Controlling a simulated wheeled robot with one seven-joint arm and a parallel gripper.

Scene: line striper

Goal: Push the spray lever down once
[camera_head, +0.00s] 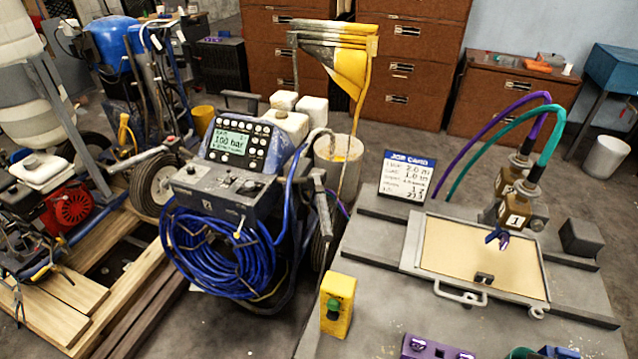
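No part is clearly recognisable as the spray lever. Two spray heads stand at the right of the grey bench (372,285); the front one (516,213) carries a tag marked 1, and purple and teal hoses run up from them. A small blue-purple forked piece (497,237) shows below the front head, over a tan panel (465,258) in a pale frame. A small dark block (484,278) sits near the panel's front edge. A yellow box (338,305) with a dark green knob stands at the bench's front left. My gripper is not in view.
A job card (407,175) stands at the back of the bench. A striper machine (236,170) with a 100 bar display and coiled blue hose (215,250) is to the left. Purple (432,349) and blue parts (555,352) are cut off at the bottom edge.

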